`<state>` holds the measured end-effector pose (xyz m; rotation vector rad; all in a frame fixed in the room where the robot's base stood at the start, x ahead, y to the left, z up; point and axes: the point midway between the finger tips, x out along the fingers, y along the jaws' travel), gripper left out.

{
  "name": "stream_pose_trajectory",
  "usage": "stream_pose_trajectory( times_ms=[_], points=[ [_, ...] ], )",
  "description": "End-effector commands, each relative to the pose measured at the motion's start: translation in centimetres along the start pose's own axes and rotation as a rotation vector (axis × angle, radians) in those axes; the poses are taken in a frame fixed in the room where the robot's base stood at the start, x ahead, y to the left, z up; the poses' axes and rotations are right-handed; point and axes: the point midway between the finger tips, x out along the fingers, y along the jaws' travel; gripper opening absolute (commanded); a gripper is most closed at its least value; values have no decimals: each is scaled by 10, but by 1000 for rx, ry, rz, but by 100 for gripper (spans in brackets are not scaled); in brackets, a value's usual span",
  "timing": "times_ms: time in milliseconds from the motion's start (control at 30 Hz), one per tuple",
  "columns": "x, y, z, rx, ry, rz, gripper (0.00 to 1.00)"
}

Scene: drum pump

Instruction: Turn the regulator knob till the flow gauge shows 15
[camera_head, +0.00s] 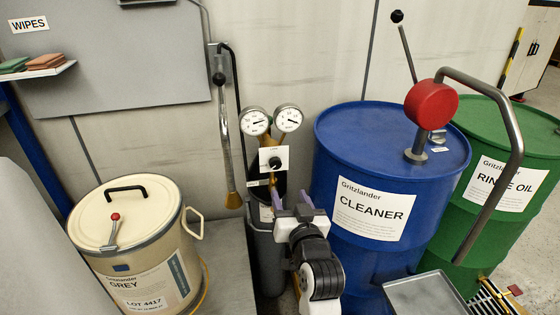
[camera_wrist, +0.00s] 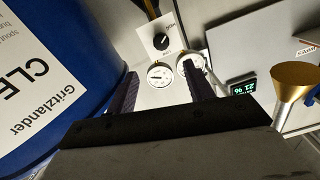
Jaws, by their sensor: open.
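The regulator knob (camera_head: 274,163) is a small black knob on a white plate below two round gauges. It also shows in the wrist view (camera_wrist: 161,41), beyond my fingertips. The left gauge (camera_head: 253,121) and the right gauge (camera_head: 289,118) have white faces with dark needles. Their readings are too small to tell, and so is which one shows flow. My gripper (camera_head: 292,202) is open and empty, in front of the regulator and below right of the knob in the head view. Its two dark purple fingers (camera_wrist: 160,88) stand apart, not touching the knob.
A blue CLEANER drum (camera_head: 330,155) stands close on the right, with a red pump (camera_head: 432,104) on top. A green drum (camera_head: 530,195) is behind it. A cream GREY bucket (camera_head: 130,215) stands left. A hanging lance with a brass funnel end (camera_head: 233,199) is just left of the regulator.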

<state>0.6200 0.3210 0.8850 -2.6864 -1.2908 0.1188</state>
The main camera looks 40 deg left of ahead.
Motion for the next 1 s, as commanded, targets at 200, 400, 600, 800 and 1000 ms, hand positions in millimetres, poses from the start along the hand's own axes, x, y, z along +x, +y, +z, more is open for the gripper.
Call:
stream_pose_trajectory(
  times_ms=[200,400,600,800,1000],
  points=[
    [34,-2,-3,-3,0,-3,52],
    [79,-3,-4,-3,1,-4,52],
    [114,-2,-3,-4,2,-3,52],
    [131,-2,-2,-2,3,-2,52],
    [134,-2,-2,-2,4,-2,52]
  ],
)
